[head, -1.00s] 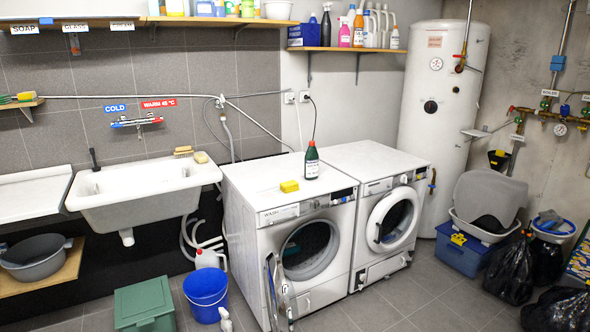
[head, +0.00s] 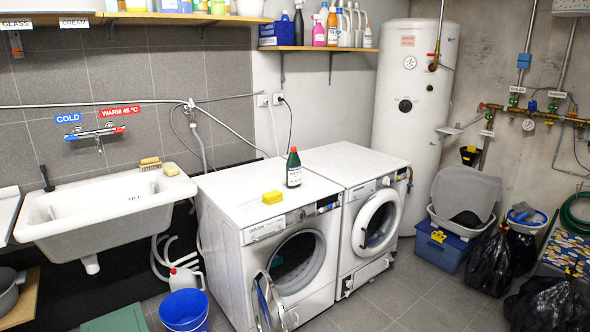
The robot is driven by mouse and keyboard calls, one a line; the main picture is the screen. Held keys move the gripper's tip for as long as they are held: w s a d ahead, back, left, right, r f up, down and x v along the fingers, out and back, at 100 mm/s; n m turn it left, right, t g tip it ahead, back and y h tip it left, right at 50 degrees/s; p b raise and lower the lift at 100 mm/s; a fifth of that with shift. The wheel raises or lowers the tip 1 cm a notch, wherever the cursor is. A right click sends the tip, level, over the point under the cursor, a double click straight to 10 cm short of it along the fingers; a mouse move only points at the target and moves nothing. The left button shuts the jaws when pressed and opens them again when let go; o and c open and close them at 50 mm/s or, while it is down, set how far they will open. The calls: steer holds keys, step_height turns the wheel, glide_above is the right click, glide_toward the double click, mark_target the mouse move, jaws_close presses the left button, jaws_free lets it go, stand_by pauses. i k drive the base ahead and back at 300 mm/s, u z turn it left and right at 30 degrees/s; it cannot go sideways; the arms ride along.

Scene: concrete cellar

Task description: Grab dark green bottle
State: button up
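The dark green bottle (head: 293,168) stands upright on top of the left washing machine (head: 233,209), near its right edge. A yellow sponge-like block (head: 272,197) lies on the same machine, to the left of the bottle and nearer the front. Nothing touches the bottle. My gripper is not in view.
The left machine's round door (head: 269,302) hangs open into the floor space. A blue bucket (head: 185,310) and a pale canister (head: 186,278) stand left of it. A second machine (head: 345,160) adjoins on the right. Black bags (head: 490,267) lie at right; floor before the right machine is clear.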

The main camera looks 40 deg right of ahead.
mark_target(294, 167)
steer(key=z, duration=0.1)
steer(key=i, duration=1.25)
steer(key=u, duration=0.3)
